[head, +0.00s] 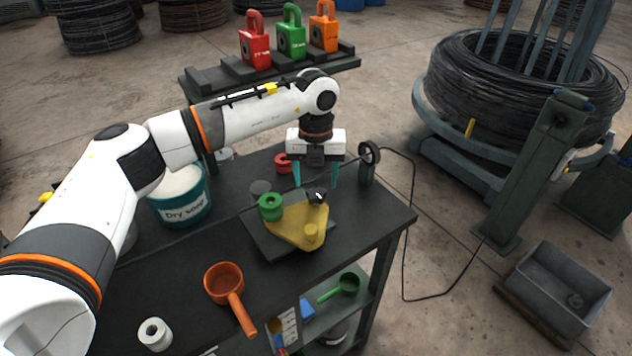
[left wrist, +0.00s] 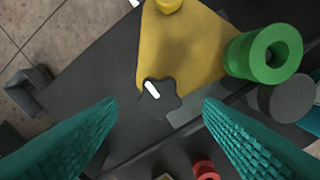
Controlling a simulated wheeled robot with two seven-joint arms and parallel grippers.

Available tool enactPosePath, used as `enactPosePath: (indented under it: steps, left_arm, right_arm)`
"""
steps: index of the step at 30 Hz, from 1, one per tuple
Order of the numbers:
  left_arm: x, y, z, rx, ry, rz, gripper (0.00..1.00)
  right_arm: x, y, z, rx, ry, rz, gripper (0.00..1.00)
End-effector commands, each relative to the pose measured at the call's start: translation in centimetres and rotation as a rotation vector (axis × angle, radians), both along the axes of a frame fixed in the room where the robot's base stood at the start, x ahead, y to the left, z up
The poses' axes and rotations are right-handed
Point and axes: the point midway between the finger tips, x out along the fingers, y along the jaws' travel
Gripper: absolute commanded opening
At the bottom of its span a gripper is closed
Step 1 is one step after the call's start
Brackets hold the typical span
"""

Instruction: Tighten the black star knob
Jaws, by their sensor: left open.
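The black star knob (head: 317,198) sits at the far right corner of a yellow triangular plate (head: 290,229) on the bench. In the left wrist view the knob (left wrist: 163,99) has a white bar mark on top, and the yellow plate (left wrist: 185,45) lies beyond it. My left gripper (head: 315,184) points down just above and behind the knob. Its teal fingers are open and empty; in the left wrist view the gripper (left wrist: 160,103) has one finger on each side of the knob, apart from it. My right gripper is not in view.
A green spool (head: 270,206) stands on the plate's left corner, with a yellow post (head: 310,234) at the front. A guide ring on a post (head: 368,155) carrying a cable stands to the right. A red spool (head: 283,163), a teal bucket (head: 181,197) and an orange pan (head: 225,284) share the bench.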

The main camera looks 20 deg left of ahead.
Motion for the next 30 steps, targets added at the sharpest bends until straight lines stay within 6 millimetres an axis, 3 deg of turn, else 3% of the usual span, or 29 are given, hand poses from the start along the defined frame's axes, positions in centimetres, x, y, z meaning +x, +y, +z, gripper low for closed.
enactPosePath:
  steps: [7,17,20,26,30]
  left_arm:
    - [0.0,0.0,-2.9,-0.001,0.002,0.000,0.61]
    - [0.0,0.0,-3.5,-0.001,-0.001,-0.001,0.61]
    - [0.0,-0.1,-3.5,-0.001,0.000,-0.001,0.49]
    - [0.0,-0.1,-3.4,-0.001,0.000,-0.001,0.17]
    - [0.0,-0.1,-3.4,-0.002,-0.001,-0.005,0.16]
  right_arm:
    - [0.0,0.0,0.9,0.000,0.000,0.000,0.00]
    - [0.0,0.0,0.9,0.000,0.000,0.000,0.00]
    - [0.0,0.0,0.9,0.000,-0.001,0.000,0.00]
    - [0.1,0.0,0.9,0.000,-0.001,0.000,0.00]
    - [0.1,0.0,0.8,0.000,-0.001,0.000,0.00]
